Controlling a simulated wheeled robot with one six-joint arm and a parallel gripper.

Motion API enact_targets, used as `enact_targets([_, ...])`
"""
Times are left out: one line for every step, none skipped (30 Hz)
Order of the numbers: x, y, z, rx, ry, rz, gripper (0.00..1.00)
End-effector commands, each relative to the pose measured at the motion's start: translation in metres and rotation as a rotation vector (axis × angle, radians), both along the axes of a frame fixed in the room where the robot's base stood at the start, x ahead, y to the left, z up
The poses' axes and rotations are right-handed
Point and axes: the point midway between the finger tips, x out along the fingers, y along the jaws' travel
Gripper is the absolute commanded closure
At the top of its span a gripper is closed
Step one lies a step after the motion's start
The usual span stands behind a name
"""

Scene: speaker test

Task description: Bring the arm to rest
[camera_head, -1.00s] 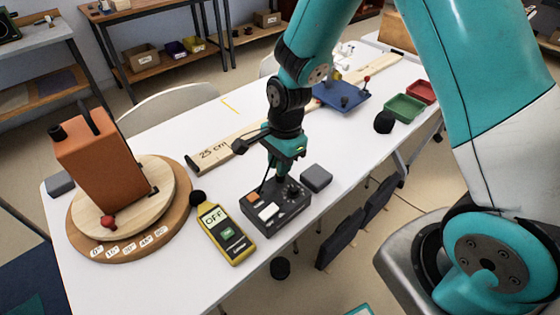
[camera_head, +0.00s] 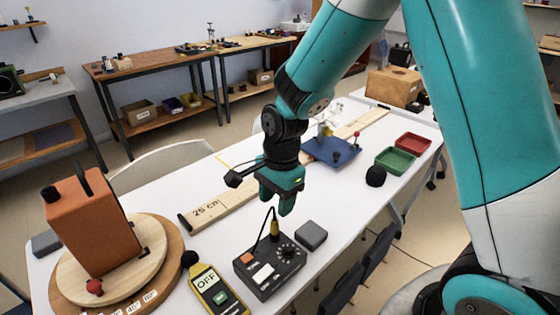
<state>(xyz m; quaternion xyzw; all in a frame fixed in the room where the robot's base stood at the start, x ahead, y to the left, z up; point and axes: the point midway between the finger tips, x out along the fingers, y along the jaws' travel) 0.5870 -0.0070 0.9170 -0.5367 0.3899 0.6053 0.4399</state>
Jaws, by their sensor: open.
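My gripper (camera_head: 284,205) points down above the white table (camera_head: 336,232), over the far side of a dark control box (camera_head: 270,268). It is open and looks empty, and it is apart from the box. The box has a dial, an orange part and a white part on top, and a plug with a black cable stands at its far edge. My teal arm (camera_head: 345,45) reaches in from the top right and bends down to the gripper.
An orange speaker (camera_head: 92,224) stands on a round wooden turntable (camera_head: 163,285) at left. A yellow meter (camera_head: 213,290) reading OFF lies beside the box. A grey block (camera_head: 311,235), a long wooden ruler (camera_head: 212,211), a blue tray (camera_head: 325,152), and green (camera_head: 396,160) and red (camera_head: 413,143) trays lie on the table.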

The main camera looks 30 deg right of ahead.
Motion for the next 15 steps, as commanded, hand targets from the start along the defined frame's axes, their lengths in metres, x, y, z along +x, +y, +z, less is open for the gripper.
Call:
enact_targets([0.002,-0.002,0.015,0.001,-0.007,-0.001,0.51])
enact_targets([0.002,-0.002,0.024,0.002,-0.008,-0.001,0.51])
enact_targets([0.003,-0.004,0.034,0.001,-0.008,-0.002,0.51])
enact_targets([0.003,-0.005,0.041,0.001,-0.007,-0.002,0.51])
enact_targets([0.003,-0.006,0.048,0.001,-0.007,-0.002,0.51])
enact_targets([0.003,-0.007,0.058,0.001,-0.006,-0.002,0.51])
enact_targets([0.004,-0.007,0.064,0.001,-0.007,-0.001,0.51])
enact_targets([0.004,-0.008,0.07,0.002,-0.005,-0.001,0.51])
enact_targets([0.003,-0.009,0.078,0.002,-0.005,-0.001,0.51])
enact_targets([0.004,-0.009,0.083,0.002,-0.005,-0.001,0.51])
enact_targets([0.004,-0.01,0.087,0.001,-0.003,0.0,0.51])
enact_targets([0.004,-0.01,0.093,0.001,-0.004,0.0,0.51])
enact_targets([0.004,-0.011,0.096,0.001,-0.003,0.0,0.51])
enact_targets([0.004,-0.011,0.099,0.001,-0.002,-0.001,0.51])
enact_targets([0.004,-0.012,0.102,0.0,-0.001,-0.001,0.51])
